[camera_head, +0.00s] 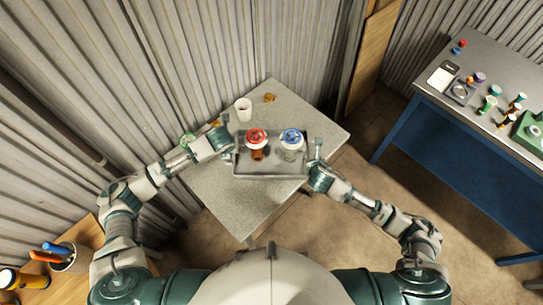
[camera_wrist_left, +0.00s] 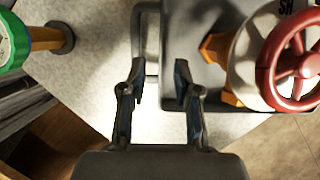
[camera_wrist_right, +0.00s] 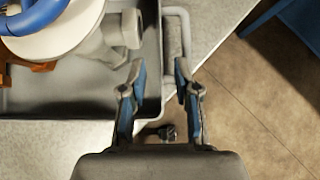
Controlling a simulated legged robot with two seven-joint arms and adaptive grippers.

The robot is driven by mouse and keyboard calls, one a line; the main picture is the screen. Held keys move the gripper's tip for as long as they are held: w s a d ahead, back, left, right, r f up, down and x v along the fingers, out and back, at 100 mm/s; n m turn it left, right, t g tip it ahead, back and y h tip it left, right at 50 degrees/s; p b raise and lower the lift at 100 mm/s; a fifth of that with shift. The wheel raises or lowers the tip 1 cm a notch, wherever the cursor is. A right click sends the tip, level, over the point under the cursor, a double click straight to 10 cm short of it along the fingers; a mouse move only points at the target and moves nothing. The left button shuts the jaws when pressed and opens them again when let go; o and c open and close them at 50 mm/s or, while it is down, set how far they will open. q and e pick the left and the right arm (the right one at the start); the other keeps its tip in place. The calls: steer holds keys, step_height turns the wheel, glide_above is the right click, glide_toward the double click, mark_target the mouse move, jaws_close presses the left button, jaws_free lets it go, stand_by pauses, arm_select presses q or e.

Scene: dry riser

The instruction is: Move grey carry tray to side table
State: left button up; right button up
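The grey carry tray (camera_head: 272,169) rests on a light grey table (camera_head: 219,185). In it stand a valve with a red handwheel (camera_head: 256,136) and one with a blue handwheel (camera_head: 291,138). My left gripper (camera_wrist_left: 158,78) is open at the tray's left end, its fingers spread beside the tray's handle (camera_wrist_left: 147,38). My right gripper (camera_wrist_right: 159,77) is open at the right end, near the other handle (camera_wrist_right: 178,36). Neither gripper visibly closes on a handle. In the head view the fingers are too small to make out. Which table is the side table I cannot tell.
A white cup (camera_head: 243,109) and a small orange-brown piece (camera_head: 269,98) stand behind the tray. A green-wheeled item (camera_wrist_left: 14,42) is left of it. A blue-framed bench (camera_head: 437,107) with several small items stands at the right. Corrugated walls (camera_head: 170,60) close in behind; floor shows between tables.

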steer(key=shift+v, duration=1.75)
